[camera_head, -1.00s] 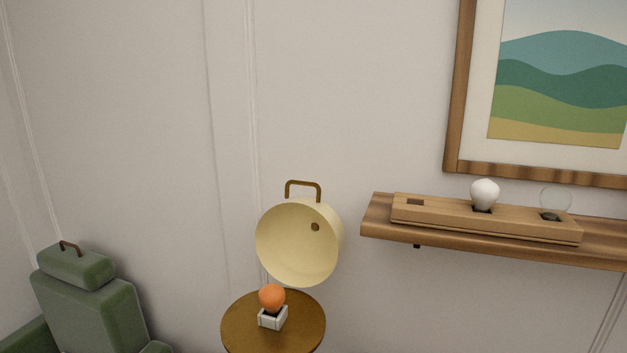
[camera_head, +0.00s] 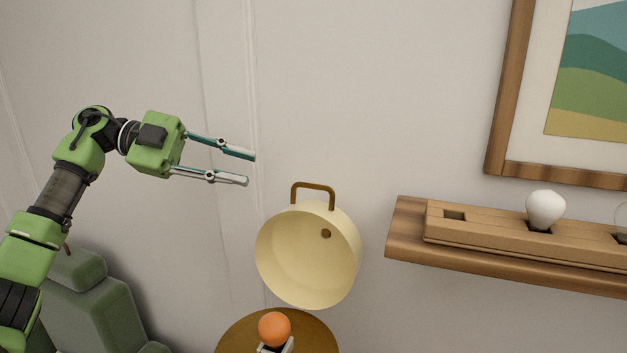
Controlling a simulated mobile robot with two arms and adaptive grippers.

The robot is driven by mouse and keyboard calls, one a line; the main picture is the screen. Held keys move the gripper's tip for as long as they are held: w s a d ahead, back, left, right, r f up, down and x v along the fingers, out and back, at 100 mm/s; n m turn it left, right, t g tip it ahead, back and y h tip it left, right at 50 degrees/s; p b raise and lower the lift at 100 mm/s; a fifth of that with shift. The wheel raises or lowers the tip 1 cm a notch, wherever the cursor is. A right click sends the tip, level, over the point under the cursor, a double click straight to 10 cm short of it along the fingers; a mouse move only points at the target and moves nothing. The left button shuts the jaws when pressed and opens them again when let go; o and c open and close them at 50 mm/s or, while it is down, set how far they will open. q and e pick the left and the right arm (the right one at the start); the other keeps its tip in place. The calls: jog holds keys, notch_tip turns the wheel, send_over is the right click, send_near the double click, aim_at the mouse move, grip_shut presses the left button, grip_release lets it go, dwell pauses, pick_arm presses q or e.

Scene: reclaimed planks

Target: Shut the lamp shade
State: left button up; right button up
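The lamp shade (camera_head: 308,262) is cream and round, tilted open so that its hollow inside faces me. A brown handle (camera_head: 313,187) stands on its top edge. An orange bulb (camera_head: 274,329) sits in a pale socket below the shade, on the round brown lamp base (camera_head: 318,335). My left gripper (camera_head: 251,168) is open and empty, up and to the left of the handle, with its fingers pointing right. It touches nothing. My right gripper is not in view.
A wooden shelf (camera_head: 404,232) on the right wall holds a wooden block with a white bulb (camera_head: 546,208) and a clear bulb. A framed picture (camera_head: 508,95) hangs above. A green armchair (camera_head: 92,308) is at lower left, partly behind my arm.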

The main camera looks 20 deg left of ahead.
aim_at(306, 184)
pick_arm(q)
jog(key=p+x, duration=0.1)
jog(key=x, duration=0.3)
jog(key=p+x, duration=0.1)
jog(key=x, duration=0.4)
jog(key=p+x, duration=0.1)
jog(key=x, duration=0.3)
jog(key=shift+s+d+f+p, duration=0.1)
jog(key=shift+s+d+p, duration=0.1)
jog(key=shift+d+p, duration=0.2)
jog(key=shift+d, duration=0.1)
grip_shut()
